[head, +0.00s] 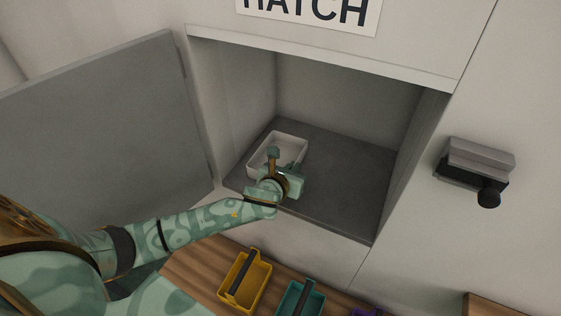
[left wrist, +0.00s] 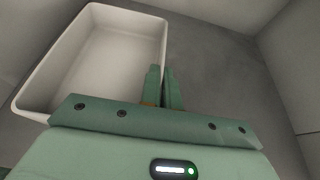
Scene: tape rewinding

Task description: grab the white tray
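The white tray (head: 291,138) is a shallow open box on the dark floor of the hatch, toward its left side. In the left wrist view the tray (left wrist: 95,55) looks empty and fills the upper left. My left gripper (head: 292,170) reaches into the hatch at the tray's near right side. In the left wrist view its two fingers (left wrist: 163,88) are close together, one on each side of the tray's right wall, and look shut on it. The contact itself is partly hidden. My right gripper is not in view.
The hatch door (head: 105,120) stands open at the left. Yellow (head: 245,282) and teal (head: 300,299) carriers with dark handles sit on a wooden surface (head: 195,267) below. A grey and black device (head: 475,170) is on the right wall. The hatch floor (head: 350,180) right of the tray is clear.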

